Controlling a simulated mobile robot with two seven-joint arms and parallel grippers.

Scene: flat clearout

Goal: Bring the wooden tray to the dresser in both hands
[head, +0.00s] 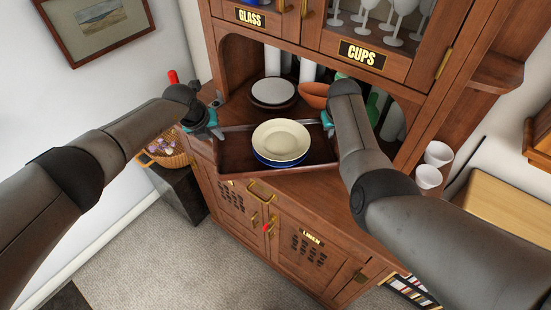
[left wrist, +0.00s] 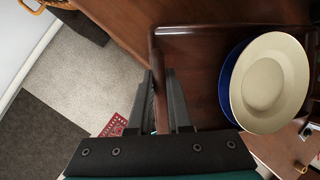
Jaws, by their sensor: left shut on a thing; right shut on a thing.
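The dark wooden tray (head: 236,162) is at the dresser's counter, below the open niche. It carries a cream dish (head: 281,138) stacked on a blue one (head: 283,162). My left gripper (head: 213,131) is shut on the tray's left side; in the left wrist view its fingers (left wrist: 165,100) sit at the rim of the tray (left wrist: 200,75). My right gripper (head: 328,122) is shut on the tray's right side, partly hidden by my arm. The dresser (head: 330,215) is brown wood. I cannot tell whether the tray touches the counter.
A stack of plates (head: 273,92) and an orange bowl (head: 314,95) stand in the niche behind the tray. Two white cups (head: 434,163) stand at the right end of the counter. A wicker basket (head: 163,155) sits on a dark box (head: 180,190) at left.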

